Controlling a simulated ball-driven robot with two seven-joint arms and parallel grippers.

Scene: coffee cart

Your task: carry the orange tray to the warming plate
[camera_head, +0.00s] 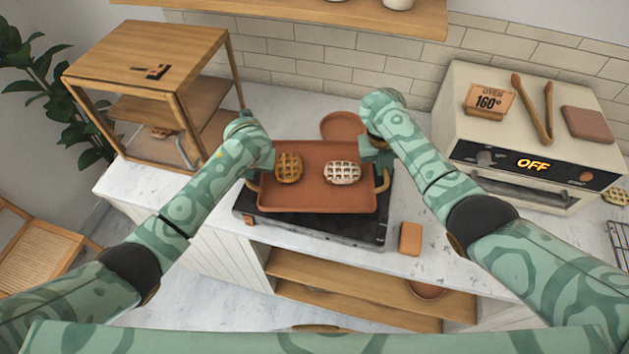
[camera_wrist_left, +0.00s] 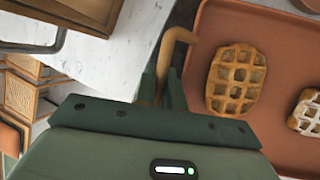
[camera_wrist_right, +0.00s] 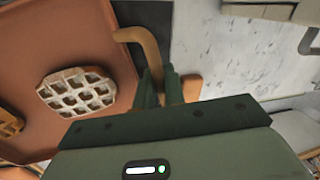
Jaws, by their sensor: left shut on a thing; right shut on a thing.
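The orange tray (camera_head: 314,198) is over the black warming plate (camera_head: 310,227) in the head view; I cannot tell whether it touches the plate. A plain waffle (camera_head: 288,167) and a pale-topped waffle (camera_head: 342,172) lie on it. My left gripper (camera_wrist_left: 165,85) is shut on the tray's left handle (camera_wrist_left: 176,38). My right gripper (camera_wrist_right: 158,85) is shut on the right handle (camera_wrist_right: 140,38). In the head view the left gripper (camera_head: 256,172) and right gripper (camera_head: 382,168) sit at the tray's two sides. The tray hides much of the plate's top.
An oven (camera_head: 530,150) reading OFF stands at right, with tongs (camera_head: 533,108) on top. A wooden display case (camera_head: 150,90) stands at left. A round brown plate (camera_head: 342,126) lies behind the tray. A small orange block (camera_head: 410,238) lies on the counter right of the warming plate.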

